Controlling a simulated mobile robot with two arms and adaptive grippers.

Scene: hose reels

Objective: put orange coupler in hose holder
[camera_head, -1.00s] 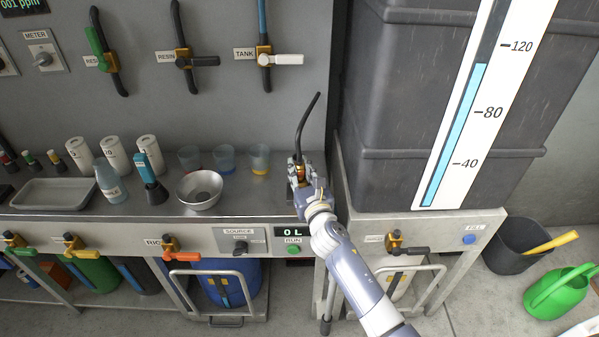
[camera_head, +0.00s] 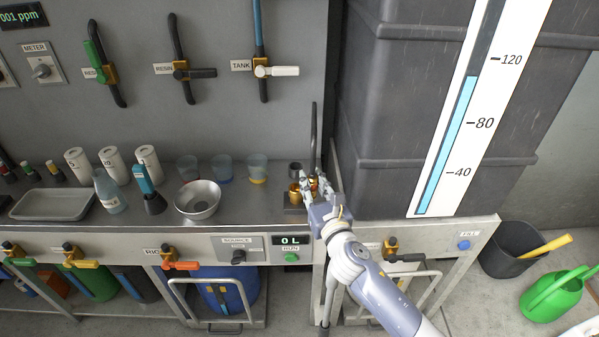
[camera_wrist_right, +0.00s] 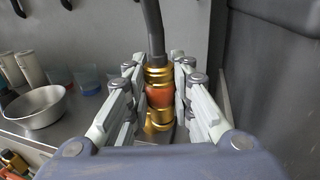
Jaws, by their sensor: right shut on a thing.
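The orange coupler (camera_wrist_right: 160,97) shows in the right wrist view as an upright gold fitting with an orange band, its black hose (camera_wrist_right: 152,28) rising from the top. My right gripper (camera_wrist_right: 159,84) is shut on it, with a finger on each side. In the head view my right gripper (camera_head: 311,187) is at the right end of the steel counter, and the hose (camera_head: 314,130) stands nearly straight up. A small dark cylinder (camera_head: 295,168) with gold parts below it is just left of the fingers. I cannot tell which part is the hose holder. My left gripper is not in view.
A steel bowl (camera_head: 198,199), several clear cups and a grey tray (camera_head: 52,204) stand left on the counter (camera_head: 250,207). A large grey tank (camera_head: 400,120) rises close on the right. Valves with hoses hang on the back wall.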

